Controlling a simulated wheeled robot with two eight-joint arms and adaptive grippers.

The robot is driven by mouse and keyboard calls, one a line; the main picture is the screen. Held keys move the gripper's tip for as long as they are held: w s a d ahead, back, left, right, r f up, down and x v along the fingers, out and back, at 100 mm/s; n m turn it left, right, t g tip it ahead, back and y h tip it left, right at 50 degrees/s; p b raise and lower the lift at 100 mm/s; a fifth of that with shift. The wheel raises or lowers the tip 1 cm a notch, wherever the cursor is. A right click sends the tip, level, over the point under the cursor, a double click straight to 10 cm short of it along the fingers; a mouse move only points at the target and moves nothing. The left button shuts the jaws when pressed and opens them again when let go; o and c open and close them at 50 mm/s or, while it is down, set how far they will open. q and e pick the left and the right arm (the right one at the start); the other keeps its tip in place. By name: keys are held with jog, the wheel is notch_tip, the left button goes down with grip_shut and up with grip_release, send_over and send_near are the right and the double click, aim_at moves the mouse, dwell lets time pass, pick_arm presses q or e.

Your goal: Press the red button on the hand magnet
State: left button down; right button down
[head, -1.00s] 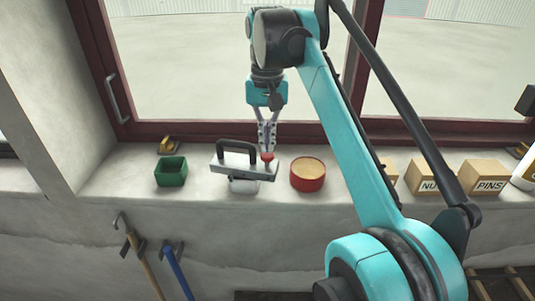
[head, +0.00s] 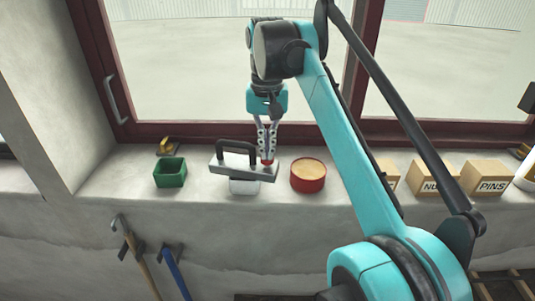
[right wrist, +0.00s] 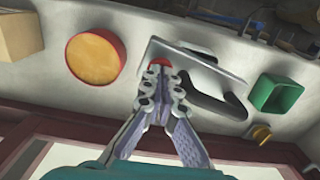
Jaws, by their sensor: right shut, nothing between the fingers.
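The hand magnet (head: 228,171) is a grey metal bar with a black handle (head: 238,149), lying on the window sill on a pale block (head: 244,186). Its red button (head: 268,162) is at the right end of the bar. My right gripper (head: 267,157) points down with shut, empty fingers, and its tips are at the button and look to be touching it. In the right wrist view the fingertips (right wrist: 160,68) cover part of the red button (right wrist: 159,62). The magnet's bar also shows there (right wrist: 195,62). My left gripper is not in view.
A green bin (head: 170,173) stands left of the magnet and a red round tin (head: 308,176) close on its right. Cardboard boxes (head: 486,178) stand further right. A window frame (head: 190,131) rises behind. Hammers (head: 172,270) hang below the sill.

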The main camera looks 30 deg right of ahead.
jog(key=shift+r, duration=0.1)
notch_tip(320, 180, up, 7)
jog(key=p, duration=0.6)
jog(key=shift+p, duration=0.4)
